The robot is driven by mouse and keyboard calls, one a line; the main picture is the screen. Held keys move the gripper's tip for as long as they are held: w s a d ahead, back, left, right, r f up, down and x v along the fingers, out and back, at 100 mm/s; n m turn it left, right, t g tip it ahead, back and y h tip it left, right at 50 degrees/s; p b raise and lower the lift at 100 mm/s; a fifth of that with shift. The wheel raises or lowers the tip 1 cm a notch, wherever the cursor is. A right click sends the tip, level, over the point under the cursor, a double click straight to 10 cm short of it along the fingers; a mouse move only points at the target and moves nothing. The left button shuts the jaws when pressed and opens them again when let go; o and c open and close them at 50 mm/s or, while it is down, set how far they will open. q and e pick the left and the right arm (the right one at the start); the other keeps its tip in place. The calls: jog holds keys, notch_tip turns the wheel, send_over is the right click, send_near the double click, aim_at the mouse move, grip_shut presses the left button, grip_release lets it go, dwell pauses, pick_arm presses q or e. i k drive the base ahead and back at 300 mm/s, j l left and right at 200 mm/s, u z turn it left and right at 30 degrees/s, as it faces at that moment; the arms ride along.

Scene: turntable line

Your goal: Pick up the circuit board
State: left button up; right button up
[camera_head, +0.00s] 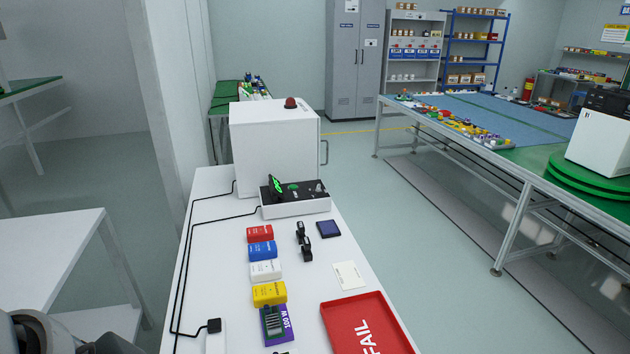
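A small green board with dark parts (274,323), which looks like a circuit board, lies on the purple block marked 100 W (287,338) near the front of the white bench. Its lower end is close to the bottom edge of the picture. Part of my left arm shows in the bottom left corner, left of the bench and well apart from the board. The fingers of my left gripper are not visible. My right gripper is not in view.
Yellow (269,293), white (265,270), blue (262,250) and red (260,233) blocks line up behind the board. A red FAIL tray (338,318) lies to its right. A black cable (184,275) runs along the left side. A control box (294,207) and white cabinet (272,150) stand behind.

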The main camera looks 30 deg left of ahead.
aim_at(277, 326)
jog(key=u, duration=1.2)
jog(key=i+l+u, duration=0.45)
jog(key=u, duration=0.15)
jog(key=i+l+u, duration=0.2)
jog(key=u, duration=0.15)
jog(key=i+l+u, duration=0.15)
jog(key=l+u, duration=0.15)
jog(key=l, duration=0.15)
jog(key=i+l+u, duration=0.1)
jog(key=l+u, duration=0.5)
jog(key=l, duration=0.15)
jog(key=l+u, duration=0.3)
jog(key=l, duration=0.15)
jog(key=i, duration=0.05)
